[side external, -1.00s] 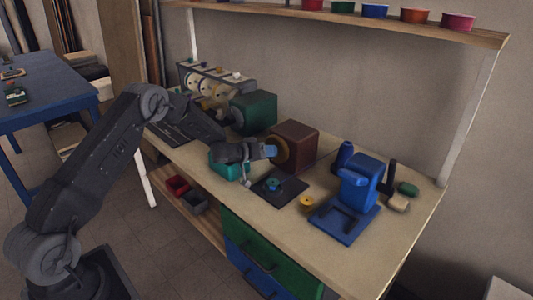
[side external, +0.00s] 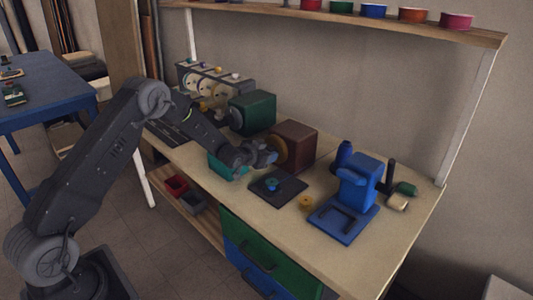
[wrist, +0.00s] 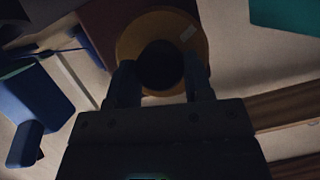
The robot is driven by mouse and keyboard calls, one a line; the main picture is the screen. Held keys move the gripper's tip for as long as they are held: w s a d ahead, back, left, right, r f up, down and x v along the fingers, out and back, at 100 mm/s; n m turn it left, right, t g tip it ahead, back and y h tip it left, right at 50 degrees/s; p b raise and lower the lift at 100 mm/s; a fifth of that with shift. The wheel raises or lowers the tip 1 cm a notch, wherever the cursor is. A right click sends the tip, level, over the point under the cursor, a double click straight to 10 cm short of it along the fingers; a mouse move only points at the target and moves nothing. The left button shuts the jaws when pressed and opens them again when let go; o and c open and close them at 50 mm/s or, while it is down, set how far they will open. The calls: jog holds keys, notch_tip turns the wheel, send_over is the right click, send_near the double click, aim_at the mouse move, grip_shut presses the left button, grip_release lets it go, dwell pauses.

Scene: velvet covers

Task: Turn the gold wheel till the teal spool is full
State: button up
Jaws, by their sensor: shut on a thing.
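The gold wheel (side external: 281,153) is on the left face of a brown box (side external: 299,143), partly hidden by my gripper in the side view. In the wrist view the gold wheel (wrist: 204,42) is a ring around a dark round middle. My gripper (wrist: 160,82) has one finger on each side of that middle and is shut on the wheel; the exact contact is too dark to see. A small teal piece, apparently the teal spool (side external: 271,184), stands on a dark plate (side external: 290,190) in front of the box. How full it is cannot be told.
A blue machine (side external: 358,185) stands to the right, with a small gold piece (side external: 305,202) before it and green (side external: 406,188) and cream (side external: 398,203) pieces behind. A dark green box (side external: 252,112) and a teal block (side external: 222,168) are to the left. The bench's front right is clear.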

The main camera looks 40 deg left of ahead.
jog(key=shift+m, duration=0.3)
dwell(0.4)
jog(key=o, duration=0.9)
jog(key=v, duration=1.3)
jog(key=shift+s+d+r, duration=0.15)
jog(key=shift+s+d, duration=0.15)
jog(key=shift+s, duration=0.05)
